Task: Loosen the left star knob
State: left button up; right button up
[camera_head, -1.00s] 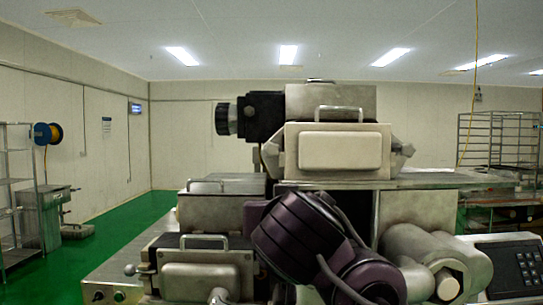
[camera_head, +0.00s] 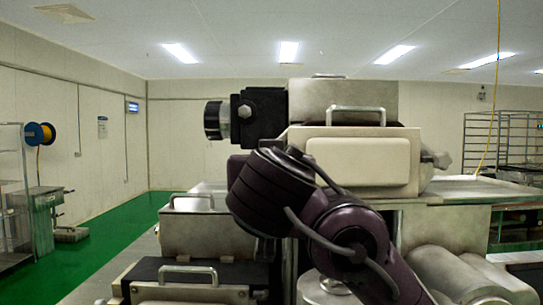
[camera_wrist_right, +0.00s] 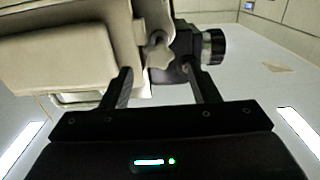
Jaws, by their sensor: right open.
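The left star knob (camera_wrist_right: 157,52) is a pale, lobed knob beside the beige cover of the machine in the right wrist view. My right gripper (camera_wrist_right: 156,70) is open, with one finger on each side below the knob in that picture. I cannot tell whether a finger touches the knob. In the head view my dark purple right arm hides most of the left knob's area. The right star knob (camera_head: 437,158) shows at the other side of the beige cover (camera_head: 360,163). My left gripper is not in view.
A black cylinder end (camera_head: 215,120) sticks out left of the machine head, and it also shows near the right finger in the wrist view (camera_wrist_right: 213,48). Handled metal covers (camera_head: 195,235) lie below left. Green floor is open at the left.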

jog(key=w+p, duration=0.1)
jog(key=w, duration=0.3)
jog(key=shift+w, duration=0.2)
jog(key=c, duration=1)
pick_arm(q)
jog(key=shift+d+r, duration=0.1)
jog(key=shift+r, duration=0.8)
